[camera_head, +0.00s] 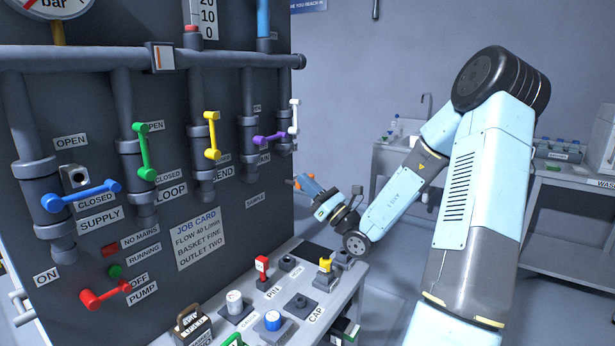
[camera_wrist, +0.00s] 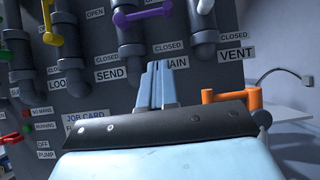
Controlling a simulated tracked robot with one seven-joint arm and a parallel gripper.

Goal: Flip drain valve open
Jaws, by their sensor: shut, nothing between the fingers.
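The drain valve's purple handle (camera_head: 268,139) lies about horizontal on its grey pipe at the right side of the dark panel. In the wrist view the purple handle (camera_wrist: 142,16) is at the top, near a CLOSED label (camera_wrist: 168,46). My gripper (camera_head: 303,183) is at the panel's right edge in the head view, below and right of the handle. In the wrist view my gripper (camera_wrist: 158,84) has its light-blue fingers together, empty. They are below the purple handle, apart from it, and partly cover the DRAIN label (camera_wrist: 179,64).
An orange handle (camera_wrist: 232,97) is close to the right of my fingers. White (camera_head: 294,116), yellow (camera_head: 211,135), green (camera_head: 144,151) and blue (camera_head: 82,196) handles are on neighbouring pipes. A bench (camera_head: 352,285) with small parts stands below. The floor between bench and sink is open.

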